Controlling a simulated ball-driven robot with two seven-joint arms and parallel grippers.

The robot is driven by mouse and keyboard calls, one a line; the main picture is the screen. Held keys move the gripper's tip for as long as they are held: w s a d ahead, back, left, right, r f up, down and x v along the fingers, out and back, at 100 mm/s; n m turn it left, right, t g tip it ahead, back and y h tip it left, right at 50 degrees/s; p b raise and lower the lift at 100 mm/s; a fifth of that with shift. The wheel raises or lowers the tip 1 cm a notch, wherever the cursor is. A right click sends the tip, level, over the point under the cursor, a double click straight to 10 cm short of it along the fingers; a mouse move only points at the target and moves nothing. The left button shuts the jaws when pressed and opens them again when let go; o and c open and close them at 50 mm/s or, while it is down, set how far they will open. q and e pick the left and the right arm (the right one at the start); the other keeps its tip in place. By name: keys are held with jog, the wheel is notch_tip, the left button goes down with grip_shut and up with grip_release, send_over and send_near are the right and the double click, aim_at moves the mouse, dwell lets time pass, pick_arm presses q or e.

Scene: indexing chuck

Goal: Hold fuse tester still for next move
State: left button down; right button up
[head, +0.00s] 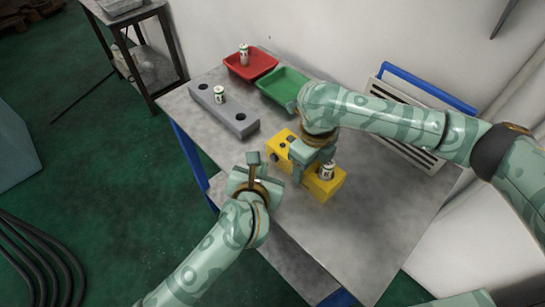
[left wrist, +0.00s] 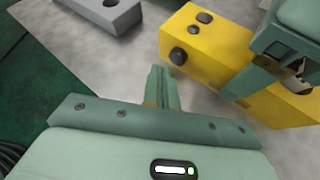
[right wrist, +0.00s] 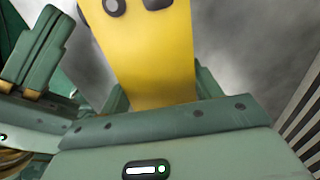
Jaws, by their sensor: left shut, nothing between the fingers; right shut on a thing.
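The fuse tester is taken to be the yellow block (head: 325,186) on the table; it has dark round holes or knobs, and a small white-and-green cylinder (head: 327,170) stands in its right part. The block also shows in the left wrist view (left wrist: 212,52) and the right wrist view (right wrist: 150,60). My right gripper (head: 307,158) is shut on the yellow block across its middle, partly hiding it. My left gripper (head: 254,163) is shut and empty, left of the block and apart from it; its closed fingers show in the left wrist view (left wrist: 161,88).
A grey block (head: 238,122) with holes holds another small cylinder (head: 219,94). A red tray (head: 262,63) with a cylinder (head: 244,54) and a green tray (head: 270,92) stand at the back. A vented panel with a blue frame is at the right. The front of the table (head: 345,240) is clear.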

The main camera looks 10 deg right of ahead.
pick_arm(q)
jog(key=shift+d, duration=0.1)
dwell(0.7)
jog(key=shift+w+d, duration=0.25)
jog(key=shift+w+d, duration=0.3)
jog(key=shift+d, duration=0.15)
dwell(0.8)
pick_arm(e)
jog(key=shift+a, duration=0.1)
pick_arm(q)
jog(key=shift+s+a, duration=0.6)
jog(key=shift+a, duration=0.2)
jog(key=shift+a, duration=0.1)
jog(key=shift+s+a, duration=0.75)
jog(key=shift+a, duration=0.25)
jog(key=shift+s+a, duration=0.7)
jog(key=shift+a, duration=0.25)
dwell(0.5)
